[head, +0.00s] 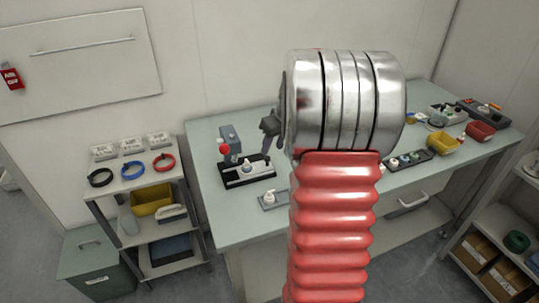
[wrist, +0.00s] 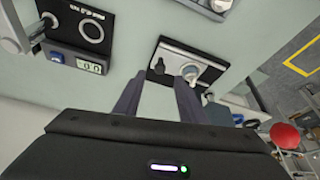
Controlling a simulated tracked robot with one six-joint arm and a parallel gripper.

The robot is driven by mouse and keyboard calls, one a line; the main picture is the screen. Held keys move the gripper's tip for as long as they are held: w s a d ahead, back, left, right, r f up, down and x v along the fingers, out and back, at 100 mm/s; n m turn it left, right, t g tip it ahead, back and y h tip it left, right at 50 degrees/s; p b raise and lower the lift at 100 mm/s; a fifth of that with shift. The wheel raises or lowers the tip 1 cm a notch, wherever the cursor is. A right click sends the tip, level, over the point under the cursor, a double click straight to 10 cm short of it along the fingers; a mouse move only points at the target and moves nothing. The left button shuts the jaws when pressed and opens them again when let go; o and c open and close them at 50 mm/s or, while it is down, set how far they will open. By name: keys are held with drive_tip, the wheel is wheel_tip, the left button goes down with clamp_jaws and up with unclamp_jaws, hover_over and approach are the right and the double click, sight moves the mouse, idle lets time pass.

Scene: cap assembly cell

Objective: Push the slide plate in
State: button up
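The press fixture (head: 235,181) stands at the left of the table, with a black base and a red ball on its lever. The slide plate (head: 262,168) appears as a light plate carrying a pale round part. In the wrist view, what looks like this slide plate (wrist: 205,60) lies just ahead of my fingertips, with the pale round part by the right finger. My gripper (wrist: 158,88) is open, with bare table showing between its dark fingers and nothing held. In the head view, my gripper (head: 270,140) is above the fixture's right end; contact cannot be told.
The red lever ball (wrist: 285,135) is close at the lower right. A small grey plate with a white part (head: 268,201) lies in front of the fixture. A device with a display (wrist: 90,65) is at the upper left. My arm hides the table's middle.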

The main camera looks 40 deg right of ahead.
sight(268, 158)
drive_tip(key=x, duration=0.6)
drive_tip(key=shift+c, duration=0.3)
clamp_jaws()
idle(0.4)
